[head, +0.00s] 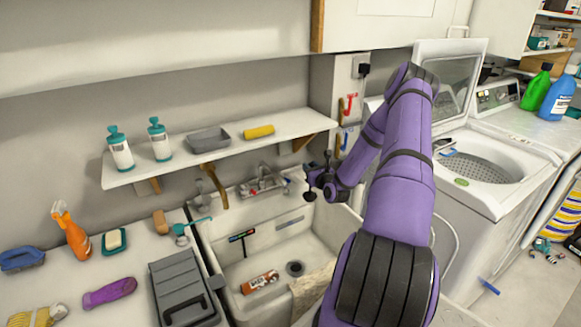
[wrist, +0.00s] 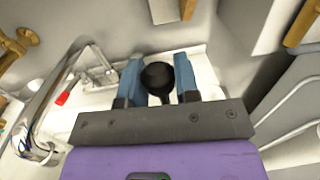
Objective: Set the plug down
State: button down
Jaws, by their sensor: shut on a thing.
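My gripper (wrist: 157,70) has its two blue fingers on either side of a black, rounded plug (wrist: 158,80) and is shut on it. In the head view my gripper (head: 318,181) is small and dark, held over the right back part of the sink, near the tap. The plug's outline there is hard to tell from the dark fingers. The white sink basin (head: 228,252) lies below, with a dark drain hole (head: 295,268) in its floor. Whether the plug touches any surface is unclear.
The tap (head: 262,184) stands at the sink's back, left of my gripper. An orange-brown item (head: 260,282) and a beige cloth (head: 314,287) lie in the sink. A shelf (head: 225,155) runs above, and a washing machine (head: 480,165) stands at right.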

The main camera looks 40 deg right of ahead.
jog(key=x, duration=1.6)
jog(key=shift+w+f, duration=0.3)
jog(key=shift+w, duration=0.1)
jog(key=shift+d+f, duration=0.1)
jog(key=shift+f, duration=0.05)
jog(key=c, duration=0.8)
grip_release()
jog(key=shift+c, duration=0.2)
jog(key=v, duration=1.2)
